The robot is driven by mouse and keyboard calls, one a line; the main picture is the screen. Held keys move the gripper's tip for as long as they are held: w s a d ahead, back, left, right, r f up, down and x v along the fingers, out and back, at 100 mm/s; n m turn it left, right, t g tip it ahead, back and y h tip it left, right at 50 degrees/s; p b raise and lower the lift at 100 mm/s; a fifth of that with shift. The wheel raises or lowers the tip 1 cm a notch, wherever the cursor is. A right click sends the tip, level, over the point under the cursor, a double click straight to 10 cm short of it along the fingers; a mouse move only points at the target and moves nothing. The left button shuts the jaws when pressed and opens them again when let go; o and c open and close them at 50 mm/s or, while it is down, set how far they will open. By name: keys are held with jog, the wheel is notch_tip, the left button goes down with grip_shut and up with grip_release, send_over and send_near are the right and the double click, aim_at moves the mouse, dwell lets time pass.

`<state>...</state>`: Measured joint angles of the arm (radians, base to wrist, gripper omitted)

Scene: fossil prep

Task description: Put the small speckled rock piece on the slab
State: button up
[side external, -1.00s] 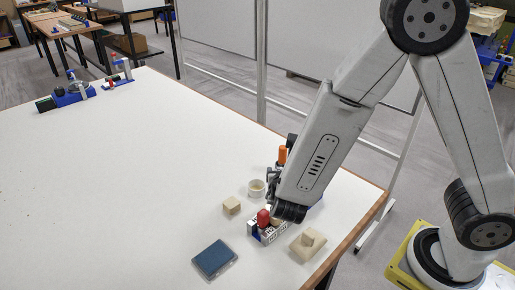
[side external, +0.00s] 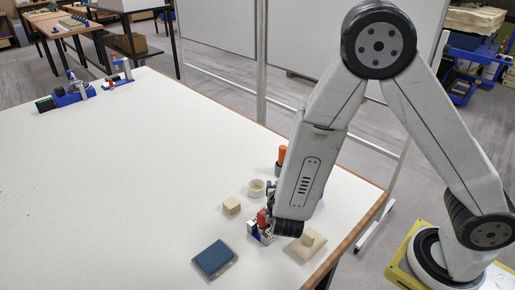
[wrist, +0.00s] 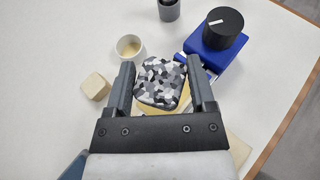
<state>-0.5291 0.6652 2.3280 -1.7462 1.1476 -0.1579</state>
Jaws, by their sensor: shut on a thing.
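The speckled rock piece (wrist: 160,84), patterned black, grey and white, sits between the two fingers of my gripper (wrist: 162,82) in the wrist view. My gripper is shut on it from both sides. A pale yellowish surface (wrist: 178,111) shows just beneath the rock; I cannot tell whether they touch or whether this is the slab. In the side view my wrist hides the held rock. A beige slab-like piece with a raised block (side external: 306,246) lies right of my wrist. A dark blue flat slab (side external: 214,259) lies at the front left.
A beige cube (side external: 232,205) and a small pale cup (side external: 256,188) stand left of my gripper. An orange-topped container (side external: 282,155) stands behind. A blue device with a black knob (wrist: 217,30) is close on the right in the wrist view. The table's left side is largely clear.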

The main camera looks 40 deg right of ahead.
jog(key=shift+f, duration=0.15)
jog(key=shift+f, duration=1.65)
jog(key=shift+f, duration=0.1)
jog(key=o, duration=1.3)
jog(key=shift+c, duration=0.2)
jog(key=v, duration=1.2)
